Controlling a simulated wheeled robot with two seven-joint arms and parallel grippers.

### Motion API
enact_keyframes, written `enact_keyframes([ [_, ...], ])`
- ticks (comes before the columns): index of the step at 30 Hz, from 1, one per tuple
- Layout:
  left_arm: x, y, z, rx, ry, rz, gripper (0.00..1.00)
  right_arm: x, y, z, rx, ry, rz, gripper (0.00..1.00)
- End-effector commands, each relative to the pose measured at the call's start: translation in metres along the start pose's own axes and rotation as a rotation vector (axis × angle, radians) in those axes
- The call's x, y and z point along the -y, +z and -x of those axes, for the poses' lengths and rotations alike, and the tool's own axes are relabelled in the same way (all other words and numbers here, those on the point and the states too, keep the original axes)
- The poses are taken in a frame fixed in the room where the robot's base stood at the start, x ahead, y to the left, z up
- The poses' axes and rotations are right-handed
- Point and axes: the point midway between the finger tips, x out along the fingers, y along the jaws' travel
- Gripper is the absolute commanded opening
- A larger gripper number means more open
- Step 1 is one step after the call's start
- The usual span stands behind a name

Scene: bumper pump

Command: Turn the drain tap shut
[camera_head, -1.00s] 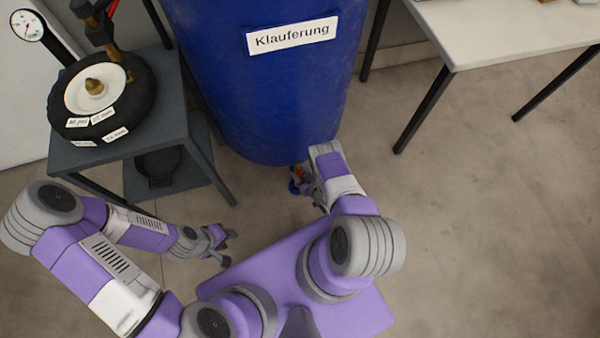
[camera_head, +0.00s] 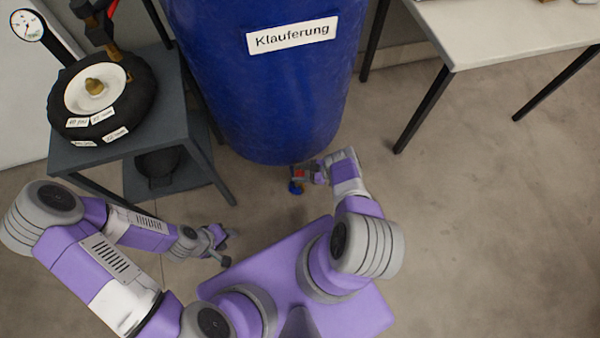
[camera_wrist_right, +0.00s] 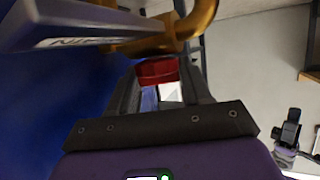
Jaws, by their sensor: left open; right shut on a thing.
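The drain tap (camera_head: 298,176) is at the foot of the big blue tank (camera_head: 265,85), with red and blue parts showing small in the head view. In the right wrist view its red handle (camera_wrist_right: 157,71) sits between the fingers, below a brass pipe (camera_wrist_right: 192,25). My right gripper (camera_head: 307,173) reaches the tap from the right and is shut on the red handle; the same gripper (camera_wrist_right: 160,88) fills the middle of the wrist view. The handle's exact angle is hard to tell. My left gripper (camera_head: 223,243) is open and empty, low at the left, apart from the tap.
A dark stand (camera_head: 180,120) with a black wheel-like part (camera_head: 135,95) and a gauge (camera_head: 27,25) is at the left. A pale table (camera_head: 500,35) is at the back right. The floor (camera_head: 490,220) at the right is clear. A grey-purple bar (camera_wrist_right: 90,28) crosses the wrist view's top left.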

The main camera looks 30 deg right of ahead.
Motion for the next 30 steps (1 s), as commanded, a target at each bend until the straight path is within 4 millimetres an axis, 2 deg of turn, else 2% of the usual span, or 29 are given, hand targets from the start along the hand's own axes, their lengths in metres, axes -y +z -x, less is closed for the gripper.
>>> enact_keyframes([
  [12,0.0,0.0,-0.0001,0.0,0.0,0.0,0.43,0.0008,0.0013,0.0005,0.002,-0.109,0.043,0.18],
  [29,0.0,0.0,0.0,0.0,0.0,0.0,0.43,0.0007,0.0009,0.0006,0.001,-0.123,0.048,0.18],
  [30,0.0,0.0,0.0,0.0,0.0,0.0,0.43,0.0007,0.0009,0.0006,0.001,-0.123,0.048,0.53],
])
